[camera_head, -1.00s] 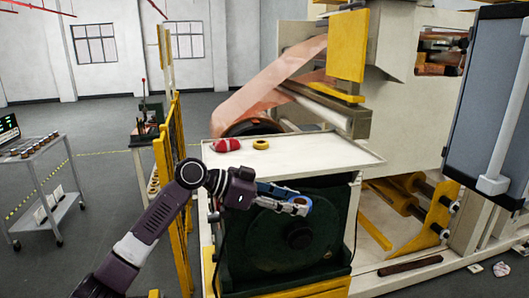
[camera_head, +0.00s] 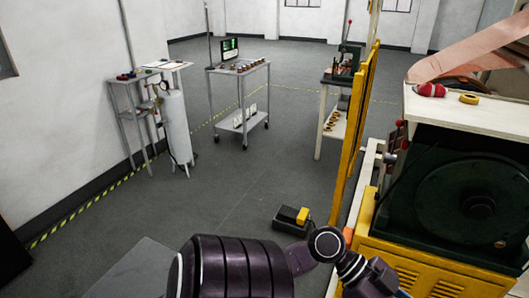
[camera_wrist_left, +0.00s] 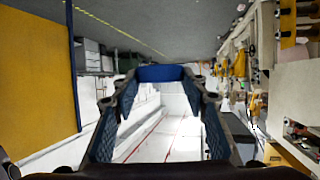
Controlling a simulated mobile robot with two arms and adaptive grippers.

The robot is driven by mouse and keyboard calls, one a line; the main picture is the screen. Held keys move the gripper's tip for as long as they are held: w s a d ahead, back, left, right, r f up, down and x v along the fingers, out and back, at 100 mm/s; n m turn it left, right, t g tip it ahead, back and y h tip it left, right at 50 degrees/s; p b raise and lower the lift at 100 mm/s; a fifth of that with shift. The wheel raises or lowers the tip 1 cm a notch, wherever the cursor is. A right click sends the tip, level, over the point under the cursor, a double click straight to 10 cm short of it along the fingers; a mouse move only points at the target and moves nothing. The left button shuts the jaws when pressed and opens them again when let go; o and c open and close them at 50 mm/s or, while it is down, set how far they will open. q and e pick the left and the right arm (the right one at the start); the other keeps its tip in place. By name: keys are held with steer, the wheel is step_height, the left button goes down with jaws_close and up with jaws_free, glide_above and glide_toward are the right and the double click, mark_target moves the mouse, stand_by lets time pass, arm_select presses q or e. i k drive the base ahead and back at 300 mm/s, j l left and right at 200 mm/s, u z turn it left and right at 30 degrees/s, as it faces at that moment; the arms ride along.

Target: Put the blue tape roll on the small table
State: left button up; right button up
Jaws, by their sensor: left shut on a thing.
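My left gripper (camera_wrist_left: 159,80) shows in the left wrist view with its two fingers shut on the blue tape roll (camera_wrist_left: 160,73), whose blue edge spans the fingertips. In the head view my left arm comes in at the bottom, and its gripper is cut off by the lower edge. A small grey table (camera_head: 152,68) stands by the left wall with small items and a paper on top. I cannot tell for sure that it is the task's small table. The tape roll is far from it. My right gripper is in neither view.
A wheeled cart (camera_head: 239,69) carries a monitor and several small rolls. A gas cylinder (camera_head: 177,125) stands before the grey table. A yellow guard (camera_head: 356,130) and the machine (camera_head: 470,200) fill the right. A pedal box (camera_head: 292,219) lies on otherwise open floor.

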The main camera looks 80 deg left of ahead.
mark_target(138, 278)
steer(key=k+l+u, duration=0.15)
steer(key=k, duration=0.55)
steer(key=k+l+u, duration=0.1)
steer(key=k+l, duration=0.15)
steer(key=k, duration=0.45)
steer(key=k+j, duration=0.2)
steer(key=j, duration=0.15)
steer(key=k+j+u, duration=0.1)
steer(key=j, duration=0.25)
steer(key=k+j+u, duration=0.1)
steer(key=k+j, duration=0.4)
steer(key=j, duration=0.25)
steer(key=k+j+u, duration=0.1)
steer(key=j, duration=0.3)
steer(key=k+j, duration=0.15)
steer(key=j, duration=0.25)
